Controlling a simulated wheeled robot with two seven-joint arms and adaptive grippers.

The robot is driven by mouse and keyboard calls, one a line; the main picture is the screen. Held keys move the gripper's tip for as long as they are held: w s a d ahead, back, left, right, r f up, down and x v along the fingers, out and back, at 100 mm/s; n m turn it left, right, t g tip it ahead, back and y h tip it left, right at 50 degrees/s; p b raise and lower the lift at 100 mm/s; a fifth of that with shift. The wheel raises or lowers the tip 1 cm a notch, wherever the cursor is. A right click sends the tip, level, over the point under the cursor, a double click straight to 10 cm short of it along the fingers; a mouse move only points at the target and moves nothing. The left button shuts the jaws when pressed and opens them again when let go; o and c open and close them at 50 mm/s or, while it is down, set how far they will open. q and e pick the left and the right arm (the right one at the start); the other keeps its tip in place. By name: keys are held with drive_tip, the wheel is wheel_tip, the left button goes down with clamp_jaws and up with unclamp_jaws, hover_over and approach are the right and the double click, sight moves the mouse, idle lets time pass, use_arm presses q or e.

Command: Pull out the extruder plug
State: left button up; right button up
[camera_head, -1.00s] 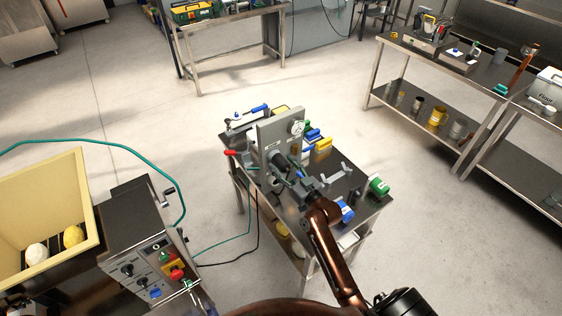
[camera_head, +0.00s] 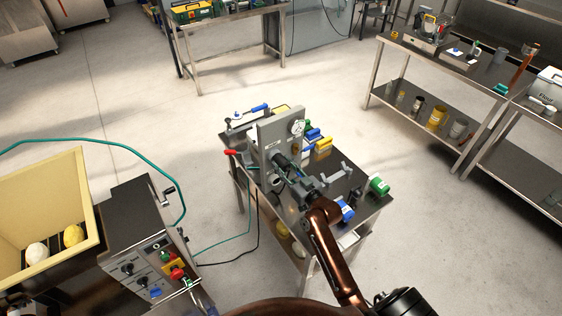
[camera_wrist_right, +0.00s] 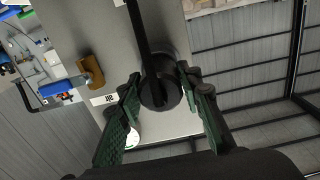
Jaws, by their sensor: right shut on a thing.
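The extruder plug (camera_head: 281,161) is a dark round cylinder at the front of an upright grey plate (camera_head: 268,136) on the small steel cart. In the right wrist view the plug (camera_wrist_right: 160,88) sits between the green-padded fingers, with a dark bar running up across it. My right gripper (camera_head: 297,181) reaches in from the lower right and is shut on the plug. How much of the plug is still inside its opening is hidden. My left gripper is not in view.
A round gauge (camera_head: 297,127) sits high on the plate and a red-handled lever (camera_head: 231,152) sticks out left. Blue, yellow and green items crowd the cart top. A dough machine (camera_head: 140,235) with a green hose stands at left.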

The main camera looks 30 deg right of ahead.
sight(289, 171)
drive_tip(key=c, duration=0.6)
drive_tip(key=shift+s, duration=0.3)
drive_tip(key=shift+s+d+p, duration=0.15)
drive_tip(key=shift+s+p, duration=0.3)
drive_tip(key=shift+s, duration=0.9)
drive_tip(key=shift+s+d+p, duration=0.1)
drive_tip(key=shift+s+p, duration=0.3)
drive_tip(key=shift+s, duration=0.6)
drive_tip(key=shift+s+d+p, duration=0.15)
drive_tip(key=shift+s+p, duration=0.35)
drive_tip(key=shift+s, duration=1.65)
